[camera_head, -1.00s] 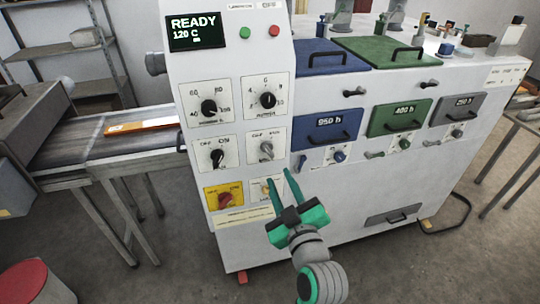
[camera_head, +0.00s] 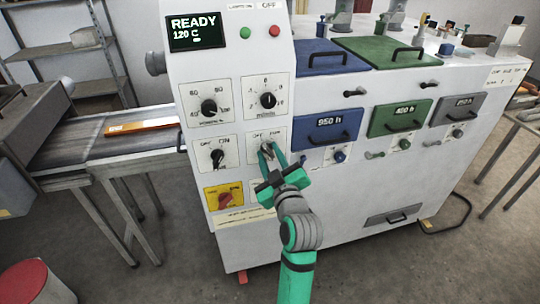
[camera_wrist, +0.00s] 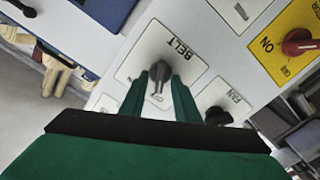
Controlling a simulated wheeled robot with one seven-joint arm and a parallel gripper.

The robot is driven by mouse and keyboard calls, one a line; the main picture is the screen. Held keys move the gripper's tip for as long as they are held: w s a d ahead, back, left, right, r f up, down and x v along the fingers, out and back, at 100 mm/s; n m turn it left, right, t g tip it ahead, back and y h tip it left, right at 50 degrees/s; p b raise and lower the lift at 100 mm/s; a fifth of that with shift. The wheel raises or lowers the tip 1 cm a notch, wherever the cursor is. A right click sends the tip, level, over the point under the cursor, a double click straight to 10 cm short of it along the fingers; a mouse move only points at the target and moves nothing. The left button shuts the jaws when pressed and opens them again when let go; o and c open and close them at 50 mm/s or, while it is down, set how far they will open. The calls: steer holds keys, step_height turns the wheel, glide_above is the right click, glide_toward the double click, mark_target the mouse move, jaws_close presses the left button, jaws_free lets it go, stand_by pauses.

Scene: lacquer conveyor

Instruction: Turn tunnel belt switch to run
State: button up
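The tunnel belt switch is a grey knob (camera_head: 266,147) on a white plate, in the right column of the control panel. In the wrist view the knob (camera_wrist: 159,72) sits on a plate lettered BELT. My gripper (camera_head: 270,154) is at this plate, its green fingers pointing up toward the knob. In the wrist view the fingers of my gripper (camera_wrist: 160,88) are apart, one on each side of the knob's near end. I cannot tell whether they touch it. The fingers partly hide the plate, and the knob's exact setting is unclear.
A black-knobbed switch (camera_head: 217,156) is to the left, a dial (camera_head: 267,100) above, and a yellow plate with a red knob (camera_head: 225,198) below left. The display (camera_head: 195,31) reads READY 120 C. Blue, green and grey drawers lie to the right. An orange piece (camera_head: 140,127) rests on the conveyor.

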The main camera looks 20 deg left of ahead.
jaws_close()
